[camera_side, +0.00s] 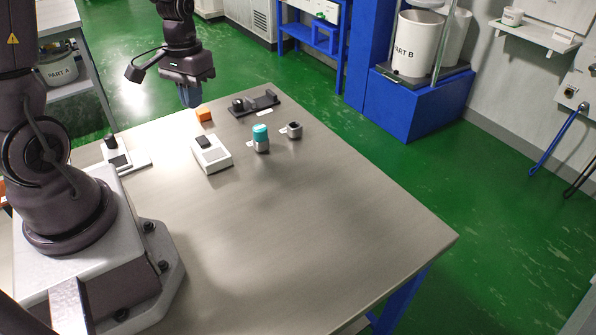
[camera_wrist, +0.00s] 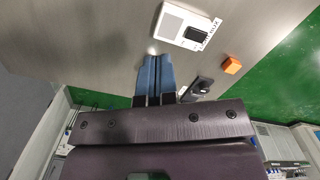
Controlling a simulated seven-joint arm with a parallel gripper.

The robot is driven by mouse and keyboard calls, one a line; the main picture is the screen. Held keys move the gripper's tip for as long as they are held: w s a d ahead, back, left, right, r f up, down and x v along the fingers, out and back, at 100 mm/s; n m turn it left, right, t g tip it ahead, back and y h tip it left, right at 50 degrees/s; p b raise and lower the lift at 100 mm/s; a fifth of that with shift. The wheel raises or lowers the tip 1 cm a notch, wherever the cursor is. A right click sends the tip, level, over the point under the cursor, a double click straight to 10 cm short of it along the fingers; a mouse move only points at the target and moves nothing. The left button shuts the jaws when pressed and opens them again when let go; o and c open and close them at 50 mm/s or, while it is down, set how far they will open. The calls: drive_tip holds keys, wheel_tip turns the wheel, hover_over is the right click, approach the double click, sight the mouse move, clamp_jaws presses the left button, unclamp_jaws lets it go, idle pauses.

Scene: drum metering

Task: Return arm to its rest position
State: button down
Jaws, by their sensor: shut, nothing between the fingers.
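My gripper (camera_side: 190,97) hangs above the far end of the table in the side view, with its blue fingers pointing down. In the wrist view my gripper (camera_wrist: 155,62) shows its two blue fingers pressed together with nothing between them. The fingers are clear of everything on the table. The arm base stands at the left of the side view, and the arm reaches up out of the top of the picture and back down to the gripper.
The table (camera_side: 330,220) holds a white box (camera_side: 212,157), an orange block (camera_side: 203,113), a teal-capped container (camera_side: 261,138), a small dark-topped cup (camera_side: 294,130), a black fixture (camera_side: 256,103) and a white device (camera_side: 130,158). The table's near right is bare.

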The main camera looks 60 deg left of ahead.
drive_tip(key=s+d+r+m+t, duration=0.2)
drive_tip(key=d+r+m+t, duration=0.1)
drive_tip(key=d+r, duration=0.5)
drive_tip(key=s+d+r+m+t, duration=0.2)
drive_tip(key=s+d+r+t, duration=0.1)
drive_tip(key=d+r, duration=0.5)
drive_tip(key=shift+s+d+r+m, duration=0.15)
drive_tip(key=shift+s+d+m, duration=0.1)
drive_tip(key=shift+m, duration=0.15)
drive_tip(key=shift+a, duration=0.1)
drive_tip(key=w+a+f+g, duration=0.2)
drive_tip(key=w+a+f, duration=0.2)
drive_tip(key=a+f, duration=0.4)
drive_tip(key=w+a+f+g, duration=0.3)
drive_tip(key=a+f, duration=0.6)
drive_tip(key=a, duration=0.6)
drive_tip(key=shift+w+a, duration=0.3)
drive_tip(key=shift+w, duration=0.1)
